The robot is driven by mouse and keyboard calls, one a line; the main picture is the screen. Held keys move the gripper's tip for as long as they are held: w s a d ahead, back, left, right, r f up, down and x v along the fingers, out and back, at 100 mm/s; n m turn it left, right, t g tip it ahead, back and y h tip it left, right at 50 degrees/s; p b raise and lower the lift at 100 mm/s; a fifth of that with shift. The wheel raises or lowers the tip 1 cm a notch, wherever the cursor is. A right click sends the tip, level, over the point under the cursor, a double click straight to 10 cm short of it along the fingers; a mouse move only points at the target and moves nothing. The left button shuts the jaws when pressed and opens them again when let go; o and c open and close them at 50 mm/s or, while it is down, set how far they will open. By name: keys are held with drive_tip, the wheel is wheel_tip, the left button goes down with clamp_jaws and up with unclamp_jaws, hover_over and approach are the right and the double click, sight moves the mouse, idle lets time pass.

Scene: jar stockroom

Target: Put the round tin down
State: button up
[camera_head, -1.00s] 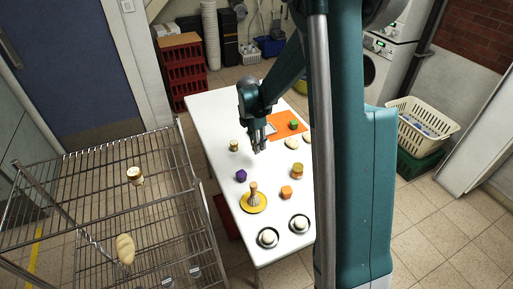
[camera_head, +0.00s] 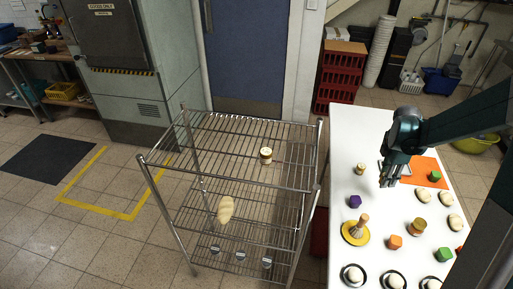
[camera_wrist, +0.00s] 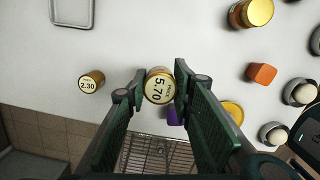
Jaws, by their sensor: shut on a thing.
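The round tin (camera_wrist: 159,87), with a pale top label reading 5.70, sits between the two fingers of my gripper (camera_wrist: 156,88) in the wrist view. My gripper is shut on it. In the head view my gripper (camera_head: 388,183) is above the white table (camera_head: 344,130), left of the orange mat (camera_head: 408,179); the tin cannot be made out there. A smaller tin labelled 2.30 (camera_wrist: 90,82) stands on the table to the left in the wrist view. I cannot tell how high the held tin is above the table.
A purple cube (camera_head: 355,201), a yellow plate (camera_head: 348,238) with an upright object, an orange cube (camera_head: 395,242) and a gold-lidded jar (camera_head: 419,226) stand nearer the front. A wire rack (camera_head: 215,165) holding a jar (camera_head: 265,155) stands left.

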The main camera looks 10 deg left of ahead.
wheel_tip(320, 180, up, 34)
drive_tip(key=n+t+p, duration=0.1)
drive_tip(key=n+p, duration=0.8)
drive_tip(key=p, duration=0.8)
hover_over(248, 142)
wheel_tip(248, 142, down, 4)
drive_tip(key=shift+f+y, duration=0.3)
drive_tip(key=shift+f, duration=0.2)
drive_tip(key=shift+f, duration=2.9)
